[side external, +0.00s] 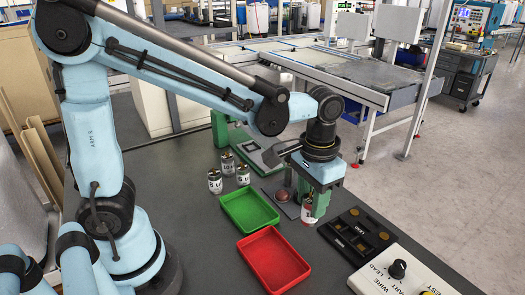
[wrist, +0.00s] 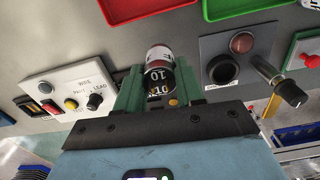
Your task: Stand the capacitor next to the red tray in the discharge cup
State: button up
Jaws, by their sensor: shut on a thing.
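The red tray (side external: 272,262) is empty in the side view. The round black discharge cup (wrist: 222,70) sits on a dark plate to the right of the held capacitor in the wrist view. The cup's opening looks empty. My gripper hides it in the side view.
A green tray (side external: 249,209) lies behind the red one. Several capacitors (side external: 214,182) stand behind it. A dark red dome (wrist: 241,42) and a black-handled lever (wrist: 285,88) are by the cup. A black slotted block (side external: 357,236) and white knob panel (side external: 400,275) lie at right.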

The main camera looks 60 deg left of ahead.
jog(key=w+a+r, duration=0.1)
jog(key=w+a, duration=0.7)
jog(key=a, duration=0.3)
jog(key=shift+n, duration=0.4)
jog(key=shift+w+d+f, duration=0.1)
jog(key=shift+f, duration=1.2)
jog(key=shift+w+f, duration=0.1)
jog(key=shift+f, duration=1.2)
jog(key=shift+f, duration=0.9)
jog(key=o, duration=1.5)
jog(key=shift+o, duration=0.2)
notch_tip(320, 180, up, 7)
